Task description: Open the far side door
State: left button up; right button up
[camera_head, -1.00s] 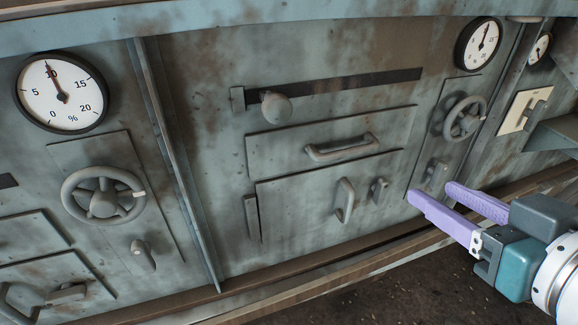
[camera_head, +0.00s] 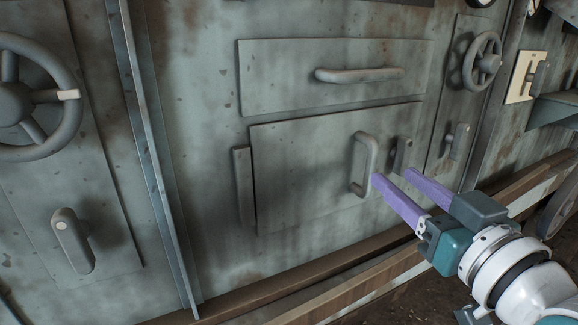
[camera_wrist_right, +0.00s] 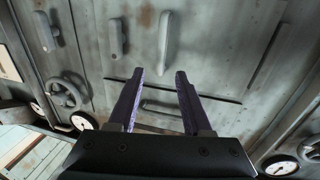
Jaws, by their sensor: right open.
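A grey door panel (camera_head: 300,175) sits low on the machine wall, and it looks shut. An upright bar handle (camera_head: 362,165) stands near its right edge, with a small latch (camera_head: 402,155) just right of it. My right gripper (camera_head: 392,175) is open and empty, its purple fingers pointing at the wall near the handle's lower part. In the right wrist view, the handle (camera_wrist_right: 165,42) lies ahead of the gap between the open fingers (camera_wrist_right: 160,72); contact cannot be told. The latch (camera_wrist_right: 116,38) is left of it there. My left gripper is not in view.
Above the door is a panel with a horizontal handle (camera_head: 360,75). A handwheel (camera_head: 482,62) and another latch (camera_head: 456,142) are at right. A larger handwheel (camera_head: 30,95) is at left. A brown ledge (camera_head: 330,295) runs along the wall's foot.

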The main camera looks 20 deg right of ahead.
aim_at(375, 161)
jog(key=w, duration=0.1)
jog(key=w+b, duration=0.1)
jog(key=w, duration=0.3)
jog(key=shift+w+d, duration=0.25)
jog(key=shift+d, duration=0.1)
grip_shut()
dwell(1.1)
